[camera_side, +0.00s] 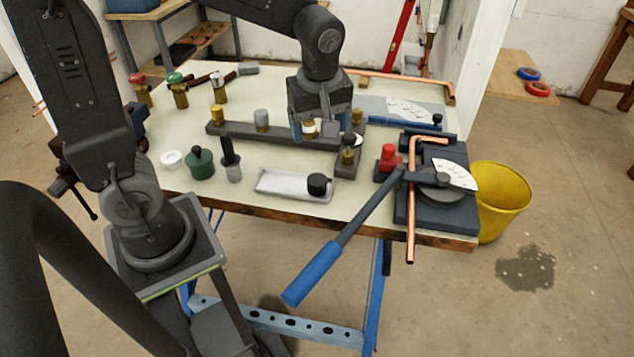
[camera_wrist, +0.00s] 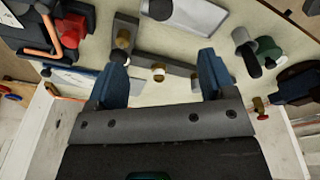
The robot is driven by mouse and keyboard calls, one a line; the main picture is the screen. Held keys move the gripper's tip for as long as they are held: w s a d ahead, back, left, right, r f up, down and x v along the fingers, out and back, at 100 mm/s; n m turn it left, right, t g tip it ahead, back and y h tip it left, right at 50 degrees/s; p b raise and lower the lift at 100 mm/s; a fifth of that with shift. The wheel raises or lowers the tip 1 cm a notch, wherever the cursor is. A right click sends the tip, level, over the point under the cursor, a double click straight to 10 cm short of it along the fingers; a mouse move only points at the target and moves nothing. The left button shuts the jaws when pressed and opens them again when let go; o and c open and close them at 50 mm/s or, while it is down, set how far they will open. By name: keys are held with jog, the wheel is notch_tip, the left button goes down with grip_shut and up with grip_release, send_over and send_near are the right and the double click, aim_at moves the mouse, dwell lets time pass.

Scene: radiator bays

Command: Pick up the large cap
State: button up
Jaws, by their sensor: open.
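A short, wide black cap (camera_side: 317,184) sits at the right end of a white tray (camera_side: 284,183); I take it as the large cap, though no label shows. The black cap is also at the top of the wrist view (camera_wrist: 157,8). My gripper (camera_side: 321,134) is open, pointing down over the dark manifold bar (camera_side: 238,131), behind the tray. In the wrist view my gripper (camera_wrist: 164,56) has its fingers wide apart, with a pale-topped brass fitting (camera_wrist: 158,73) seen between them. Nothing is held. The black cap is beyond the fingertips.
The bar carries several upright fittings, including a grey one (camera_side: 261,120). A pipe bender (camera_side: 435,190) with a blue-handled lever and a red block (camera_side: 388,158) stand right. A green pot (camera_side: 200,165) and a black-handled tool (camera_side: 229,158) stand left. Bench top before the tray is clear.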

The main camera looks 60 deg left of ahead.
notch_tip(320, 180, down, 3)
jog(key=w+n, duration=0.2)
jog(key=n, duration=0.1)
send_over(317, 179)
jog(key=d, duration=0.1)
jog(key=shift+g, duration=0.4)
jog(key=f, duration=0.7)
jog(key=shift+w+d+f, duration=0.1)
jog(key=shift+w+f, duration=0.15)
jog(key=shift+f, duration=0.15)
jog(key=shift+s+a+f, duration=0.1)
jog(key=shift+a+f, duration=0.1)
jog(key=shift+f, duration=0.65)
jog(key=shift+s+a+f, duration=0.1)
jog(key=shift+a+f, duration=0.05)
jog(key=shift+f, duration=0.75)
jog(key=shift+s+a+f, duration=0.1)
jog(key=shift+a+f, duration=0.1)
jog(key=shift+f, duration=0.65)
jog(key=shift+c, duration=0.2)
jog(key=shift+w, duration=0.1)
jog(key=c, duration=1)
jog(key=shift+o, duration=0.2)
jog(key=shift+r, duration=0.15)
